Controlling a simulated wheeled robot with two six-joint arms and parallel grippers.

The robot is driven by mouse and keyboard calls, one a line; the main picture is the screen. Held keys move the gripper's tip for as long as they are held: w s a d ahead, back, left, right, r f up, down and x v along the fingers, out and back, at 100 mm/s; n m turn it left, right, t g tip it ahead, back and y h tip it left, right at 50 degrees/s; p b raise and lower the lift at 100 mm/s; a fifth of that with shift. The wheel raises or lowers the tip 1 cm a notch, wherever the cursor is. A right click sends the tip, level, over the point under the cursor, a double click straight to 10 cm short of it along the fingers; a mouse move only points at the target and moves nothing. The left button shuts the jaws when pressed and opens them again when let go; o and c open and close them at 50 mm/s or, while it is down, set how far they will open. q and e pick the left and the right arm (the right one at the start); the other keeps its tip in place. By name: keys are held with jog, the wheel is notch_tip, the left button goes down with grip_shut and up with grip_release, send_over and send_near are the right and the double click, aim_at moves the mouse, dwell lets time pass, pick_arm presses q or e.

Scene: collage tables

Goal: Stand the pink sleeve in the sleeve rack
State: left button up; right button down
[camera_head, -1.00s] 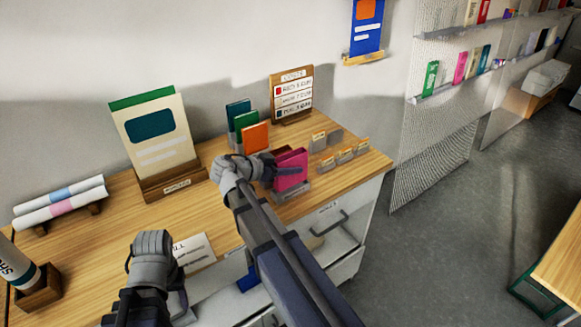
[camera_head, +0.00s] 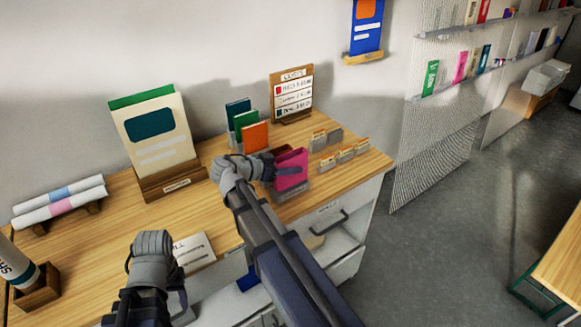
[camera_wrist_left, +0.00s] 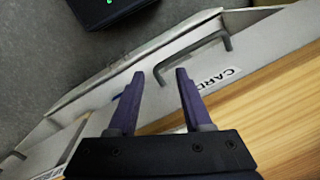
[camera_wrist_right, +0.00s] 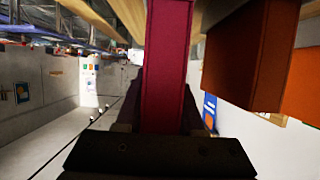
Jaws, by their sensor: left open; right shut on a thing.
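The pink sleeve (camera_head: 292,166) stands upright at the grey sleeve rack (camera_head: 294,193) near the table's front right. My right gripper (camera_head: 268,168) is shut on the sleeve from its left side. The sleeve also fills the middle of the right wrist view (camera_wrist_right: 165,75). Its lower edge is close to the rack; I cannot tell whether it is fully seated. Blue, green and orange sleeves (camera_head: 255,136) stand behind it, with a dark red one partly hidden beside it. My left gripper (camera_wrist_left: 155,95) is open and empty near the drawer front.
A price board (camera_head: 293,95) and small card holders (camera_head: 345,153) stand to the right of and behind the rack. A large card on a wooden stand (camera_head: 155,140) is at the left. Rolled papers (camera_head: 60,202) lie further left. An open drawer (camera_head: 330,250) is below the front edge.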

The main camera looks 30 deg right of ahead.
jog(key=shift+f+b, duration=0.8)
jog(key=shift+f, duration=0.1)
jog(key=shift+f+b, duration=0.9)
jog(key=shift+c, duration=2.2)
grip_release()
jog(key=shift+a+r, duration=0.1)
jog(key=p+v, duration=0.2)
jog(key=v, duration=0.4)
jog(key=shift+r+p, duration=0.15)
jog(key=shift+p, duration=0.25)
jog(key=shift+v, duration=0.75)
